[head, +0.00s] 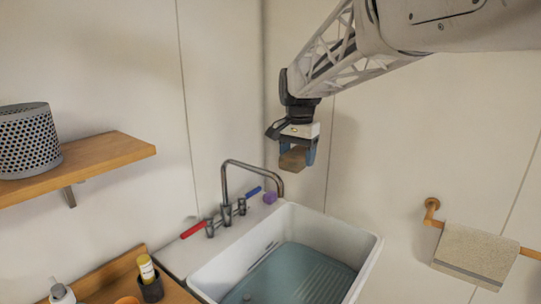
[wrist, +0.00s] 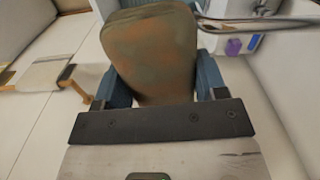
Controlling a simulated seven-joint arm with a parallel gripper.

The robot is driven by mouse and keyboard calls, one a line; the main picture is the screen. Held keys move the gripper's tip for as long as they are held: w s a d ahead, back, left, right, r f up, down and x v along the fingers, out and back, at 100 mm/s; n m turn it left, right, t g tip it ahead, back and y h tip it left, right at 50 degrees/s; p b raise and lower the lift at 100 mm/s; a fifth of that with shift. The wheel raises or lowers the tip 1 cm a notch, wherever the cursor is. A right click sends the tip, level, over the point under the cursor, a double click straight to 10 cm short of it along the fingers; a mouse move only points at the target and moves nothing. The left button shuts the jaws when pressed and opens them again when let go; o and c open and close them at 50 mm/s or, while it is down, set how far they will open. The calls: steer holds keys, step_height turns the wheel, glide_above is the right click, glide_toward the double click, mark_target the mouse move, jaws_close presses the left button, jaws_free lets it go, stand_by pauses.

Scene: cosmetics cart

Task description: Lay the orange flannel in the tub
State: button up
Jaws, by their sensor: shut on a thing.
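My gripper (head: 297,157) is in the air near the back corner, above the far end of the white tub (head: 372,252). Its blue fingers are shut on a folded brown-orange cloth, the orange flannel (head: 291,160). In the wrist view the flannel (wrist: 150,50) fills the space between the fingers and looks mottled and thick. The flannel is clear of the tub and touches only my gripper. The tub has a blue-green bottom with ribs on its right part.
A curved metal tap (head: 253,168) with red and blue levers stands at the tub's back left edge. A small purple block (head: 270,198) sits beside it. A towel (head: 474,254) hangs on a wooden rail at right. A wooden shelf (head: 100,160) holds a perforated grey basket (head: 28,140).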

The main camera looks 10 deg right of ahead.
steer(key=shift+f, duration=0.15)
step_height(320, 180, down, 10)
steer(key=shift+s+f, duration=0.15)
steer(key=shift+f, duration=1.2)
steer(key=shift+a+f, duration=0.1)
steer(key=shift+f, duration=0.25)
stand_by(1.5)
steer(key=shift+f, duration=0.1)
